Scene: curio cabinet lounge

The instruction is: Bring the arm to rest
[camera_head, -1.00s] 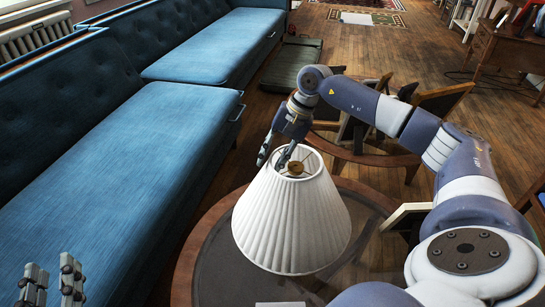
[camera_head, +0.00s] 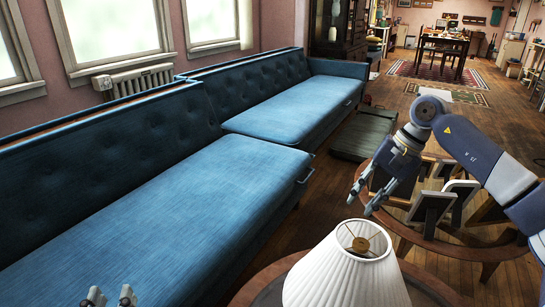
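My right arm comes in from the right edge and reaches over the round side table area. My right gripper (camera_head: 364,201) points down and to the left. Its two fingers are apart with nothing between them. It is just above and left of the top of the white pleated lampshade (camera_head: 345,277), apart from it in the picture. My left gripper (camera_head: 111,298) shows only as two fingertips at the bottom left edge. They are apart with nothing visible between them; the rest of the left arm is out of view.
The lamp is over a round wooden table (camera_head: 262,284). A blue sofa (camera_head: 150,205) fills the left. A dark flat box (camera_head: 362,135) lies on the floor by the sofa.

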